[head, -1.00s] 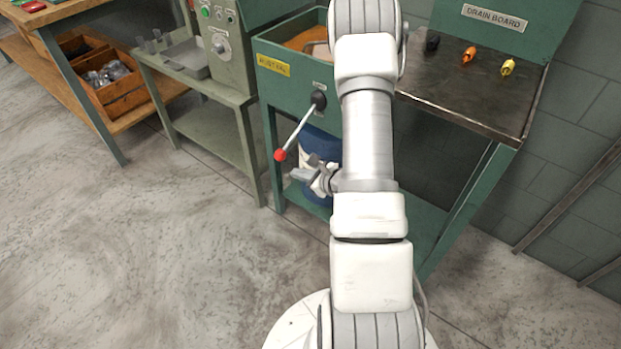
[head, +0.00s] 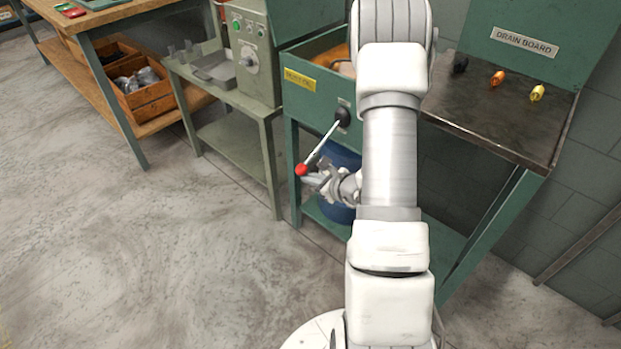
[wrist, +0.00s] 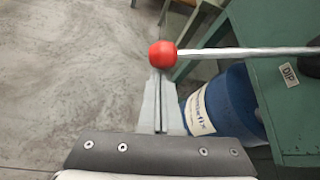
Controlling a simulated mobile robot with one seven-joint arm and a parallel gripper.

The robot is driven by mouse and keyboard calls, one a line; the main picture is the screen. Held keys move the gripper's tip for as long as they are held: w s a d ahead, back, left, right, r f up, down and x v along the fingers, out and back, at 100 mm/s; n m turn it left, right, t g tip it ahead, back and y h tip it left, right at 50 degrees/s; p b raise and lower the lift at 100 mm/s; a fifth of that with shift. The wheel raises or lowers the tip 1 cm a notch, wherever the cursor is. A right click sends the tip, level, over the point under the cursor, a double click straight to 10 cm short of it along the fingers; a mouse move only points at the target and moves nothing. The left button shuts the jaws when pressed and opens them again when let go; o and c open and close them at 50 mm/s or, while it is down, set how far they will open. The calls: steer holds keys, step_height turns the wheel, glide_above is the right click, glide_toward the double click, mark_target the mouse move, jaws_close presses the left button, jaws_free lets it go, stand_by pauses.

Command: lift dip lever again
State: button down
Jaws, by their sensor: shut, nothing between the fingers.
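The dip lever is a silver rod (head: 322,143) with a red ball knob (head: 301,170), slanting down and left from a black hub (head: 342,116) on the green tank's front. In the wrist view the knob (wrist: 162,54) is at the fingertips' end, with the rod (wrist: 240,51) running right beside a "DIP" label (wrist: 289,75). My gripper (head: 310,176) is beside the knob in the head view. In the wrist view its fingers (wrist: 158,85) are shut together with nothing between them. I cannot tell whether they touch the knob.
The green tank (head: 310,100) with a yellow label stands over a blue drum (wrist: 225,108). A drain board (head: 500,115) with small orange and yellow parts is at right. A green machine on a stand (head: 245,110) is at left. The floor at front left is clear.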

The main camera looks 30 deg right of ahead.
steer(key=shift+s+a+r+m+y+p, duration=0.1)
steer(key=shift+a+r+m+y+p, duration=0.15)
steer(key=shift+r+p, duration=0.45)
steer(key=shift+s+a+r+m+y+p, duration=0.15)
steer(key=shift+a+r+p, duration=0.1)
steer(key=shift+r+p, duration=0.4)
step_height(320, 180, up, 14)
steer(key=m+g+y+p, duration=0.1)
steer(key=m+y+p, duration=0.3)
steer(key=p, duration=1)
steer(key=shift+w+f+g+p, duration=0.15)
steer(key=shift+g+p, duration=0.15)
steer(key=shift+d, duration=0.1)
